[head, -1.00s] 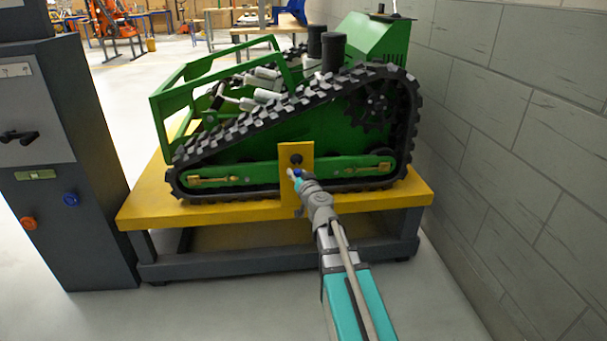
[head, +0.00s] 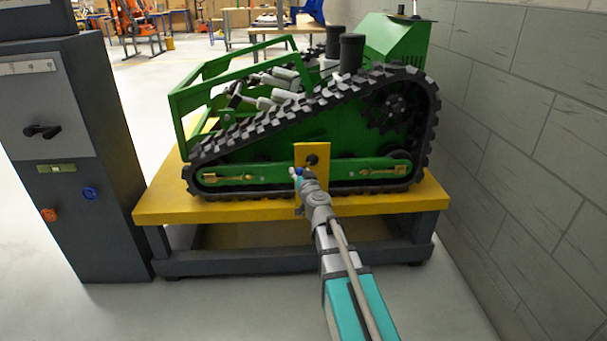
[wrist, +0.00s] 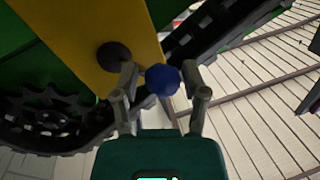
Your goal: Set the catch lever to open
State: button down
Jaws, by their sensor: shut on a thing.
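The catch lever's blue knob (wrist: 162,80) sits between my gripper's fingertips (wrist: 163,78) in the wrist view, and they are shut on it. In the head view the knob (head: 299,171) shows small at my gripper's tip (head: 303,177). It lies below and left of a dark round pivot (head: 312,160) on the upright yellow plate (head: 302,150). The pivot also shows in the wrist view (wrist: 114,56), left of my fingers on the plate. The lever's arm between pivot and knob is hard to make out.
The plate stands before the green tracked carrier's (head: 290,130) side, on a yellow-topped stand (head: 165,205). A grey cabinet (head: 100,230) with knobs is at left. A block wall (head: 530,150) closes the right side. Floor is clear in front of the stand.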

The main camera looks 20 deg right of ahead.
jog(key=shift+w+a, duration=0.25)
jog(key=shift+c, duration=2)
grip_release()
jog(key=shift+s+d, duration=0.1)
jog(key=shift+s, duration=0.05)
jog(key=shift+s, duration=0.25)
jog(key=s, duration=0.6)
jog(key=shift+s, duration=0.4)
